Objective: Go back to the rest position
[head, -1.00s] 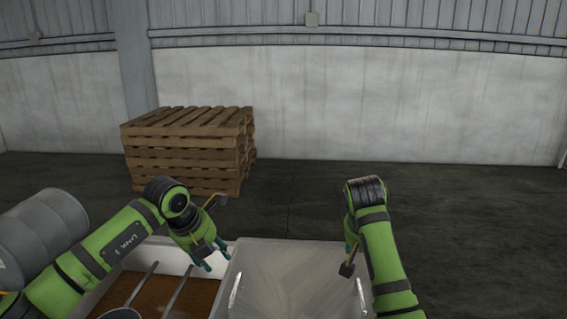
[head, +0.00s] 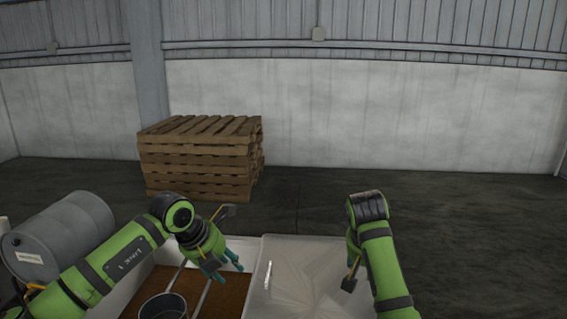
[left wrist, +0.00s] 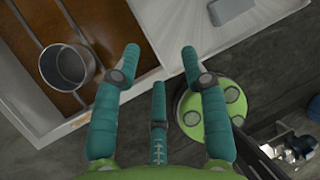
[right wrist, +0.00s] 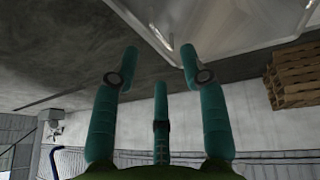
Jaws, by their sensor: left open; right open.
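My left gripper (head: 229,269) is open and empty in the head view, above the white-walled tank with brown contents. In the left wrist view its teal fingers (left wrist: 161,62) are spread with nothing between them. In the right wrist view my right gripper (right wrist: 160,62) is open and empty, below the pale underside or edge of a panel (right wrist: 215,25). A metal pot (head: 163,306) sits at the tank's lower left; it also shows in the left wrist view (left wrist: 67,65).
The grey lid (head: 310,260) lies beside the open tank (head: 215,299). Stacked wooden pallets (head: 200,160) stand behind on the floor. Dark floor (head: 470,220) at the right is clear.

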